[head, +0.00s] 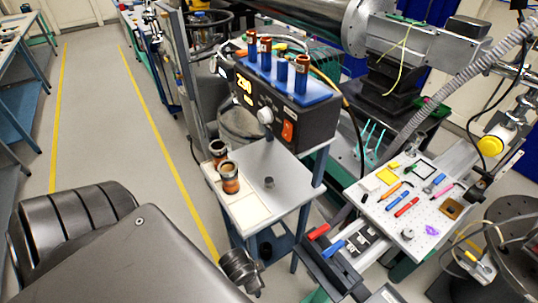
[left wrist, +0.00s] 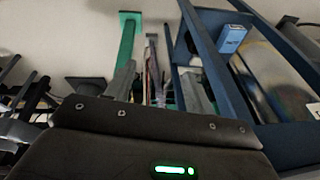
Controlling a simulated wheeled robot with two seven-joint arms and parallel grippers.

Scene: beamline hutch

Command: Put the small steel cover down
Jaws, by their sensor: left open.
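A small grey metal cylinder (head: 269,182) stands on the pale top of the cart (head: 290,185), right of two copper-and-black cups. Another small grey round piece (head: 408,234) sits on the perforated plate. I cannot tell for sure which is the steel cover. My left gripper (left wrist: 158,88) shows in the left wrist view with its grey fingers apart and no held object clear between them. It faces blue frame bars and a green post. In the head view my left arm fills the lower left and the fingers are not clearly visible. My right gripper is not seen.
The cups (head: 230,178) stand by a pale square mat (head: 249,210). The perforated plate (head: 430,210) holds several coloured tools. Yellow-lined floor (head: 110,130) is open at left.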

